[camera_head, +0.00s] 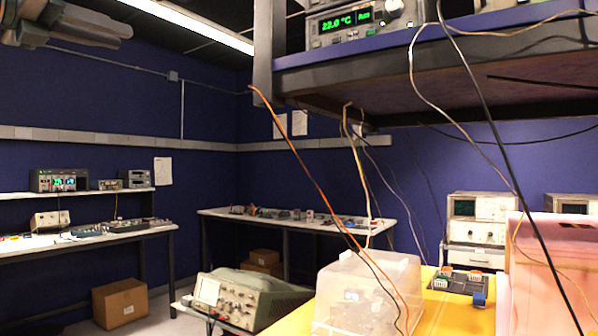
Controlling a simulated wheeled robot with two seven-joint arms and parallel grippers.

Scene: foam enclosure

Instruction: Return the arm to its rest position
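My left gripper (78,20) shows at the upper left edge, raised high in front of the dark blue wall. It is partly cut off by the frame, and whether its fingers are open or shut is unclear. Nothing is visibly held in it. It is apart from the benches and equipment. My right gripper is not in view.
A translucent plastic box (368,285) stands on a yellow surface (450,312) with a circuit board (462,283). A pink foam panel (545,285) is at right. An overhead shelf (430,65) carries instruments, with cables hanging. An oscilloscope (240,300) sits lower centre.

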